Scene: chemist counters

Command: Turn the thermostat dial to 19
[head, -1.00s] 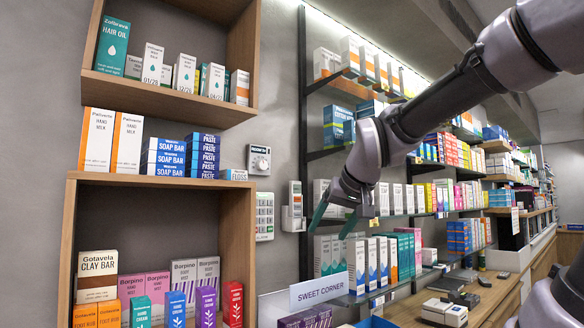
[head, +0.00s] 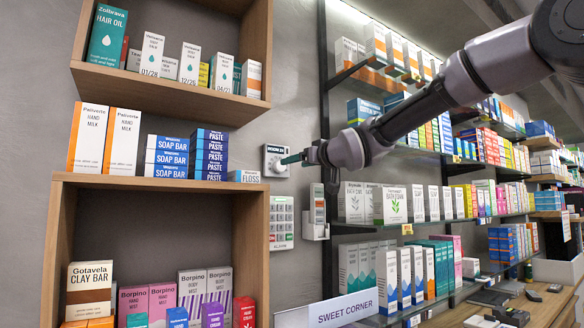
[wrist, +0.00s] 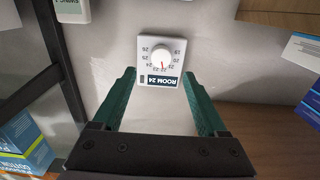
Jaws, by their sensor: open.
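The thermostat (head: 274,172) is a white square plate on the grey wall, partly covered by my gripper in the head view. In the wrist view the thermostat (wrist: 147,46) appears upside down, with a round white dial (wrist: 161,56) ringed by small numbers. The dial's red mark points down in that picture, around 22 or 23. A dark label reads ROOM 24. My gripper (wrist: 158,75) is open and empty, its green fingers on either side of the thermostat's lower part in the picture. In the head view my gripper (head: 293,158) points at the dial; contact cannot be told.
A white keypad (head: 282,222) hangs below the thermostat, with a white wall device (head: 316,212) to its right. Wooden box shelves with products, including a FLOSS box (head: 244,176), stand to the left. A dark-framed rack (head: 326,90) with glass shelves stands to the right.

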